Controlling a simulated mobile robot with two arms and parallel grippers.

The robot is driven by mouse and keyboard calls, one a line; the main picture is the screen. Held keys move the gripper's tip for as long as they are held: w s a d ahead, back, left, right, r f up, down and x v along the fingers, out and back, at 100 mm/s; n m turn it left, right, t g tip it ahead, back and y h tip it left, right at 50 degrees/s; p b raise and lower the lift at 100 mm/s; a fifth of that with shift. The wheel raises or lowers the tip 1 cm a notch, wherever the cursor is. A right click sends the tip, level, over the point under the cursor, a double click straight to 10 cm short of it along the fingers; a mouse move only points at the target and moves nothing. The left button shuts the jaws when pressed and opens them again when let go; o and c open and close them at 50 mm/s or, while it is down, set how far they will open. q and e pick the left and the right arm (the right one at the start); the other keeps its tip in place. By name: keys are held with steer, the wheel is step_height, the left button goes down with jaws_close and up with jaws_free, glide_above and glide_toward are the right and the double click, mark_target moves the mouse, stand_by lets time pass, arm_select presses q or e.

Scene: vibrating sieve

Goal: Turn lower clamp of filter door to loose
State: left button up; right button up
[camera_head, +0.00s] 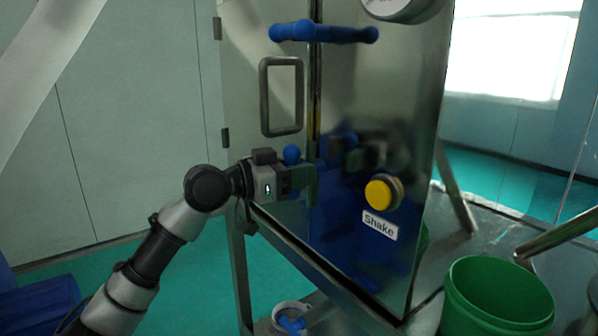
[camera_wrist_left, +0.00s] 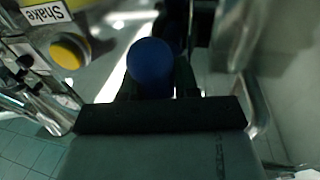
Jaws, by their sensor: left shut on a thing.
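The sieve's metal filter door (camera_head: 245,95) carries a grey rectangular handle (camera_head: 264,97). The blue upper clamp (camera_head: 325,33) lies about level across the door seam. The blue lower clamp (camera_head: 291,154) sits below the handle, its round knob showing just above my left gripper. My left gripper (camera_head: 304,182) is at this clamp and shut on it; its fingers hide much of the clamp, so its exact angle is hard to tell. In the left wrist view the blue knob (camera_wrist_left: 150,67) stands between the dark fingers. My right gripper is not in view.
A yellow button (camera_head: 382,194) above a "Shake" label sits right of the gripper; the button also shows in the wrist view (camera_wrist_left: 68,51). A green bucket (camera_head: 495,295) stands at the lower right. Metal frame legs and a ledge run below the door.

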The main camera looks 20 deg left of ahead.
arm_select(q)
steer(key=o, duration=0.5)
steer(key=shift+d+f, duration=0.15)
steer(key=shift+o, duration=1.2)
steer(key=shift+s, duration=0.1)
steer(key=shift+o, duration=0.2)
steer(key=shift+d, duration=0.1)
steer(key=shift+s+a, duration=0.3)
steer(key=shift+a, duration=0.25)
steer(key=b+v, duration=0.2)
steer(key=v, duration=0.7)
steer(key=shift+s+a, duration=0.2)
steer(key=shift+s, duration=0.1)
